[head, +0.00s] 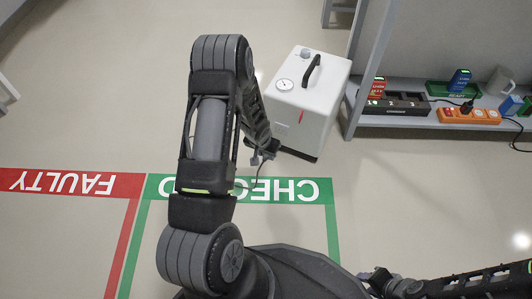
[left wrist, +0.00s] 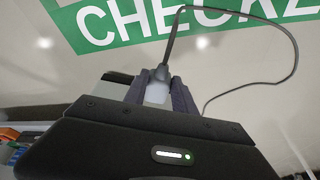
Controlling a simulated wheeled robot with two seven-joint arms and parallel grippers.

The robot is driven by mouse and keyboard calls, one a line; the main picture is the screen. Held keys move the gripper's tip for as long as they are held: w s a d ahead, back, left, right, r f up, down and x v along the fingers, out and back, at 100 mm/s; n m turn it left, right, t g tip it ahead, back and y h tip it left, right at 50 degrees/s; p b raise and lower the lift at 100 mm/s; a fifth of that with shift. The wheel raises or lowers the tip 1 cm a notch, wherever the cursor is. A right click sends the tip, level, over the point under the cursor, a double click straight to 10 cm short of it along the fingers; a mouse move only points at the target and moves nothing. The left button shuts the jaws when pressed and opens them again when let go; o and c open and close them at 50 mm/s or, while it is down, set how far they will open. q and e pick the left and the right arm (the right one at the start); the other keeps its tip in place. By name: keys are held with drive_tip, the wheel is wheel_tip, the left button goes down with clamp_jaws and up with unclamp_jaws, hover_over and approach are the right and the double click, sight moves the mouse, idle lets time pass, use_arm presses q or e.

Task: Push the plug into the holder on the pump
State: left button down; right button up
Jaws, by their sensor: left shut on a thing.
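The white pump (head: 318,105) stands on the floor, with a round gauge, a black top handle and a red mark on its front. My left gripper (head: 264,154) is low beside the pump's left front edge. In the left wrist view its fingers (left wrist: 158,95) are shut on the plug (left wrist: 157,92), a pale body with a dark cable end. Its black cable (left wrist: 290,45) loops away over the floor. I cannot make out the holder on the pump, nor whether the plug touches the pump. My right gripper (head: 382,281) is at the bottom right, its jaws unclear.
A shelf (head: 415,127) right of the pump bears a black charger (head: 397,104), an orange power strip (head: 468,115), a green tray (head: 440,89) and a mug (head: 501,80). Red FAULTY (head: 70,183) and green CHECKED (head: 290,190) markings lie on the floor. Floor left of the pump is clear.

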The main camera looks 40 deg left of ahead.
use_arm(q)
drive_tip(key=shift+w, duration=0.2)
drive_tip(key=w, duration=0.2)
drive_tip(key=w+a+b, duration=0.1)
drive_tip(key=w, duration=0.2)
drive_tip(key=shift+w+a, duration=0.2)
drive_tip(key=shift+w+a+b, duration=0.2)
drive_tip(key=shift+w+b, duration=0.2)
drive_tip(key=shift+w, duration=0.3)
drive_tip(key=shift+w+a+b, duration=0.15)
drive_tip(key=shift+w+b, duration=0.25)
drive_tip(key=shift+w, duration=0.3)
idle(1.0)
drive_tip(key=shift+w+r, duration=0.1)
drive_tip(key=shift+r, duration=0.1)
idle(0.5)
drive_tip(key=c, duration=1.3)
unclamp_jaws()
drive_tip(key=o, duration=0.4)
drive_tip(key=shift+f, duration=0.1)
drive_tip(key=shift+c, duration=0.2)
